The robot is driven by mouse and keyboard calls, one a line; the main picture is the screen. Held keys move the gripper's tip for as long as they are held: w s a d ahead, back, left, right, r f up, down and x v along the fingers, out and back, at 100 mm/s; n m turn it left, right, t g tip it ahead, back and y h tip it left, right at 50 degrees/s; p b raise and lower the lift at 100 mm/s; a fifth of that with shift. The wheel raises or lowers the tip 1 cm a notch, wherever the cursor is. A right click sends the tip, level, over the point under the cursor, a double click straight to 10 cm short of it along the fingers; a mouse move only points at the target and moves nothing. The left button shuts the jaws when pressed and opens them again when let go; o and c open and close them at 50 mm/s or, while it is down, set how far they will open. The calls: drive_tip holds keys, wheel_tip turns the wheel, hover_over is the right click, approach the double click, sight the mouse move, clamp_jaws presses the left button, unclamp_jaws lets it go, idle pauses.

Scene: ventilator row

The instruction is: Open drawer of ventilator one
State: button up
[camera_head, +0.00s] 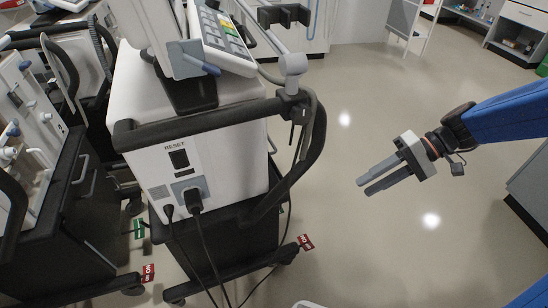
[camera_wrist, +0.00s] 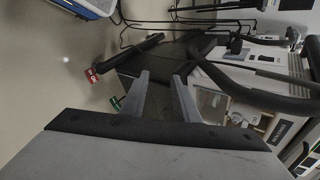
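The nearest ventilator (camera_head: 150,90) has a white body with a RESET switch panel facing me, a black push bar, a keypad on top and a black wheeled cart (camera_head: 225,245). I cannot tell which unit is ventilator one. No drawer front shows clearly on this cart. My gripper (camera_head: 364,188) is to the right of the ventilator, over bare floor, touching nothing. Its two grey fingers are apart and empty. In the wrist view, my gripper (camera_wrist: 161,76) is open, with a black cart and the white ventilator body beyond the fingers, turned sideways.
Another ventilator cart (camera_head: 75,190) with a grey handle (camera_head: 83,168) stands close on the left. Power cables (camera_head: 205,245) hang from the nearest ventilator to the floor. Red wheel tags (camera_head: 305,242) stick out low. The floor (camera_head: 370,90) around my gripper is clear. A cabinet (camera_head: 528,190) stands at the right edge.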

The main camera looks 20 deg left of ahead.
drive_tip(key=w+a+f+m+t+y, duration=0.1)
drive_tip(key=w+a+f+m+y, duration=0.1)
drive_tip(key=w+a+f+y, duration=0.55)
drive_tip(key=w+a+f+m+t+y, duration=0.1)
drive_tip(key=w+a+f+y, duration=0.2)
drive_tip(key=w+a+f, duration=0.85)
drive_tip(key=s+a, duration=0.1)
drive_tip(key=a, duration=1.3)
drive_tip(key=shift+a, duration=0.2)
clamp_jaws()
